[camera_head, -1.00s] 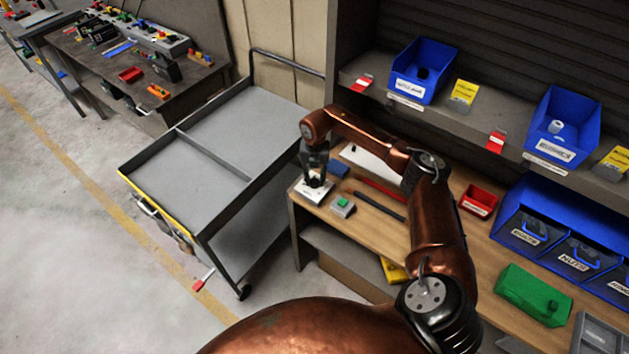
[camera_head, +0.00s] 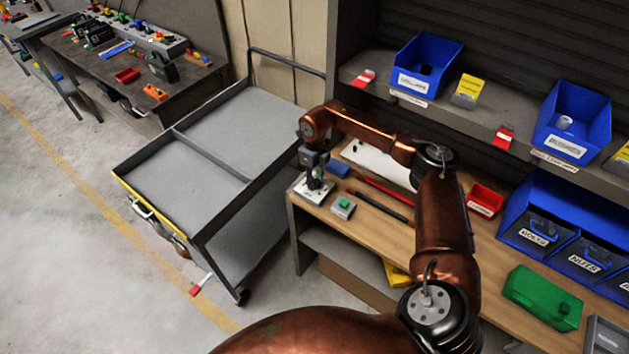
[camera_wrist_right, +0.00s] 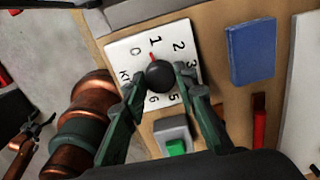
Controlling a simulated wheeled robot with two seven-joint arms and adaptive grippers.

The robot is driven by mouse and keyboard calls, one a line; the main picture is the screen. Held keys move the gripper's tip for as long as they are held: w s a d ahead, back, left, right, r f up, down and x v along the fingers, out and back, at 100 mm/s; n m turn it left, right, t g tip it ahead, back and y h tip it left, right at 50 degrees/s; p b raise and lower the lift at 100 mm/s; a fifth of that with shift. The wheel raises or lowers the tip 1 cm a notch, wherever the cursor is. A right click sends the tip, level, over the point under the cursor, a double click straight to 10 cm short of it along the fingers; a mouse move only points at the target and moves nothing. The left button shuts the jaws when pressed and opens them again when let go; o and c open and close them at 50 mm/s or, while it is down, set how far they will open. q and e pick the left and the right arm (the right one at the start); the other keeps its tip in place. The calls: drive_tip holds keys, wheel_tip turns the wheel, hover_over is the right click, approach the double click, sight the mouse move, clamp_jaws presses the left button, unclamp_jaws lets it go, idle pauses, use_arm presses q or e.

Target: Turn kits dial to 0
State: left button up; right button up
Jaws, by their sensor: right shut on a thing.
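The kits dial is a white plate (camera_wrist_right: 125,50) with printed numbers and a round black knob (camera_wrist_right: 160,76). Its red pointer (camera_wrist_right: 152,57) points close to the 1, with the 0 to the left of it in the right wrist view. My right gripper (camera_wrist_right: 162,88) has one finger on each side of the knob and is shut on it. In the head view the right gripper (camera_head: 316,184) stands over the dial plate (camera_head: 305,193) at the bench's left end.
A grey box with a green button (camera_head: 343,207) sits beside the dial plate. A blue block (camera_head: 338,169) and a red bar (camera_head: 388,190) lie close by on the wooden bench. A grey cart (camera_head: 190,180) stands left of the bench.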

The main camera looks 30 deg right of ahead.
drive_tip(key=n+b, duration=0.1)
drive_tip(key=n, duration=0.3)
drive_tip(key=shift+n, duration=0.3)
idle(0.3)
drive_tip(key=o, duration=1.2)
drive_tip(key=shift+c, duration=0.2)
drive_tip(key=shift+r, duration=0.15)
wheel_tip(320, 180, up, 12)
drive_tip(key=shift+f, duration=0.25)
